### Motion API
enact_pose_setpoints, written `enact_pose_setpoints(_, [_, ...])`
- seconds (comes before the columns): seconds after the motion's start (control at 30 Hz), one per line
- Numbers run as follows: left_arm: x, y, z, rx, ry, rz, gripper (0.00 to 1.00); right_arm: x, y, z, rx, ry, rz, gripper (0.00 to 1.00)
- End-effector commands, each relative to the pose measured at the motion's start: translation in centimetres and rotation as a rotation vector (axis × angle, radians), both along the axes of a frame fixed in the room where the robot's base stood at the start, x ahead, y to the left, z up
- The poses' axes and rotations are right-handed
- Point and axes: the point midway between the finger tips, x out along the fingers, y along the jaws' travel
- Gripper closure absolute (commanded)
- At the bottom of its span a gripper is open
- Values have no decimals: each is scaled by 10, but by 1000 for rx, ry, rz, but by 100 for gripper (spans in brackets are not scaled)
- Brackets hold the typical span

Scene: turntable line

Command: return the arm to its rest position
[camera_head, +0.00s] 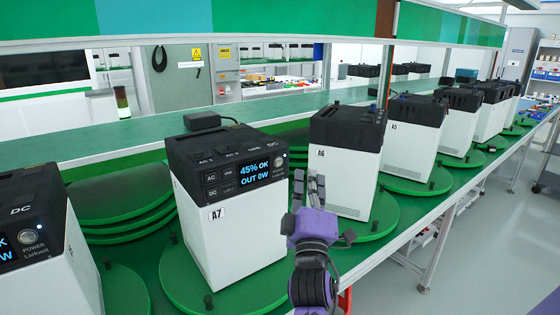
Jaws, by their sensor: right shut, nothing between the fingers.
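My right gripper (310,183) is purple and grey and comes up from the bottom centre of the head view. Its fingers are shut with nothing between them. It is in front of the gap between unit A7 (235,235) and unit A6 (345,185). Unit A7 is a white box with a black top and a lit screen reading "45% OK OUT 0W". It stands upright on a green turntable (180,285). I see no contact between the gripper and the units, but the depth is hard to tell. My left gripper is not in view.
Another unit (85,275) stands at the left edge. More units, including A5 (405,155), recede along the green bench to the right. Open grey floor (490,225) lies right of the bench. A green-edged shelf beam (250,30) crosses above.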

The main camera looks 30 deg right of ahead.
Motion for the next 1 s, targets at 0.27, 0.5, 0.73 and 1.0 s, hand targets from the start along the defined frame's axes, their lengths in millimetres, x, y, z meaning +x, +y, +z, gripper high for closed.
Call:
enact_pose_setpoints(0.27, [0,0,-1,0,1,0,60,0,0,-1,0,1,0,100])
enact_pose_setpoints(0.5, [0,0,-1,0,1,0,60,0,0,-1,0,1,0,100])
enact_pose_setpoints(0.73, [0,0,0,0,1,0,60,0,0,-1,0,1,0,100])
enact_pose_setpoints(1.0, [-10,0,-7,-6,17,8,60,7,2,-10,186,-81,92,100])
